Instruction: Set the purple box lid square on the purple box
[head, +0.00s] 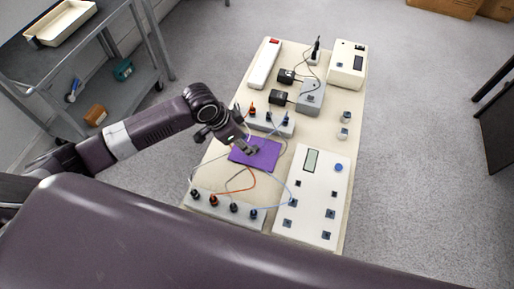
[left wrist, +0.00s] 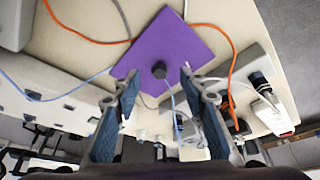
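My left gripper (head: 250,149) is over the lid in the head view. I cannot tell a separate purple box beneath the lid. My right gripper is not in view.
Orange, grey and blue wires run close around the lid between two grey terminal blocks (head: 228,207). A white meter panel (head: 313,190) stands to its right. Black adapters, a white power strip (head: 264,63) and a cream box (head: 347,64) are at the far end.

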